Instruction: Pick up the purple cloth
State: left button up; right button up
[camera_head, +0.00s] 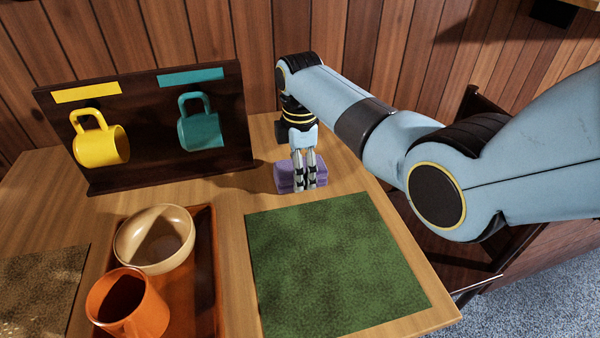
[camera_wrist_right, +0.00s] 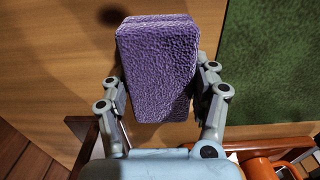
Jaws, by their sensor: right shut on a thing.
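The purple cloth (camera_head: 287,177) is a folded, block-like bundle at the back of the table, just beyond the green mat. My right gripper (camera_head: 307,180) reaches down to it from above, with its fingers in front of the cloth in the head view. In the right wrist view the purple cloth (camera_wrist_right: 158,65) sits between the two fingers of my right gripper (camera_wrist_right: 163,100), which are shut on it from both sides. I cannot tell whether the cloth touches the table or is slightly above it. My left gripper is not in view.
A dark rack (camera_head: 150,172) with a yellow mug (camera_head: 112,145) and a teal mug (camera_head: 203,132) stands left of the cloth. An orange-brown tray (camera_head: 207,270) holds a tan bowl (camera_head: 170,262) and an orange mug (camera_head: 140,310). The green mat (camera_head: 335,265) is bare.

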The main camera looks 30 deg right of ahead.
jog(key=shift+c, duration=0.5)
notch_tip(320, 180, up, 5)
jog(key=shift+s+d+f+p, duration=0.1)
jog(key=shift+f+p, duration=0.1)
jog(key=shift+p, duration=0.4)
jog(key=s+d+r+p, duration=0.2)
jog(key=s+d+r, duration=0.4)
jog(key=s, duration=0.3)
jog(key=shift+s+r, duration=0.2)
jog(key=shift+s, duration=0.1)
